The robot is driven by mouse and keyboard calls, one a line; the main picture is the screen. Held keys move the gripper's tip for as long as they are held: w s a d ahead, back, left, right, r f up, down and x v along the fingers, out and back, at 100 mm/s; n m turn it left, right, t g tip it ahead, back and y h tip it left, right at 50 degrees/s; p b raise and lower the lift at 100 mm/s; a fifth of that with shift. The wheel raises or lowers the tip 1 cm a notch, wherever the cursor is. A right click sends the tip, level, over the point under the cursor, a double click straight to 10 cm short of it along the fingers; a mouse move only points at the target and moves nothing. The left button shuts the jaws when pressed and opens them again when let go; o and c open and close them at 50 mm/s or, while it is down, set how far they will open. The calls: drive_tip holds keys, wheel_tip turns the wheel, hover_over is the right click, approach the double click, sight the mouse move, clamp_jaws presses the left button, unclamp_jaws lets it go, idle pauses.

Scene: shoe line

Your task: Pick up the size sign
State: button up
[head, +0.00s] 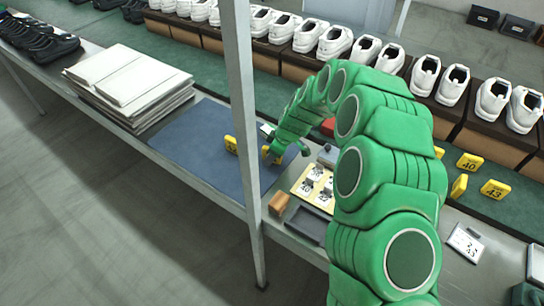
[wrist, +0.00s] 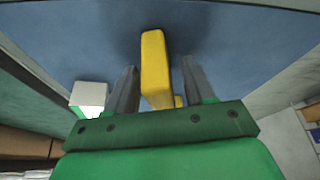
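A yellow size sign (wrist: 155,62) stands on edge between my two fingers in the wrist view, with a gap on either side. My gripper (wrist: 160,75) is open around it, and neither finger visibly touches it. A small piece of another yellow thing (wrist: 179,101) shows behind it, mostly hidden. In the head view, my gripper (head: 277,151) is low over the blue mat (head: 190,140). A yellow sign (head: 267,155) is at its fingers, partly covered. Another yellow sign (head: 231,144) stands just to the left on the mat.
A white block (wrist: 88,95) sits beside one finger. A metal post (head: 243,110) rises in front of the bench. A tray with cards (head: 313,187) and a brown block (head: 279,202) are to the right. More yellow signs (head: 470,162) stand further right. Stacked sheets (head: 130,80) lie left.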

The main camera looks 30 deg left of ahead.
clamp_jaws()
drive_tip(key=shift+r, duration=0.1)
drive_tip(key=shift+r, duration=0.3)
wheel_tip(320, 180, up, 2)
drive_tip(key=shift+r, duration=0.1)
drive_tip(key=s+d+r, duration=1)
idle(0.5)
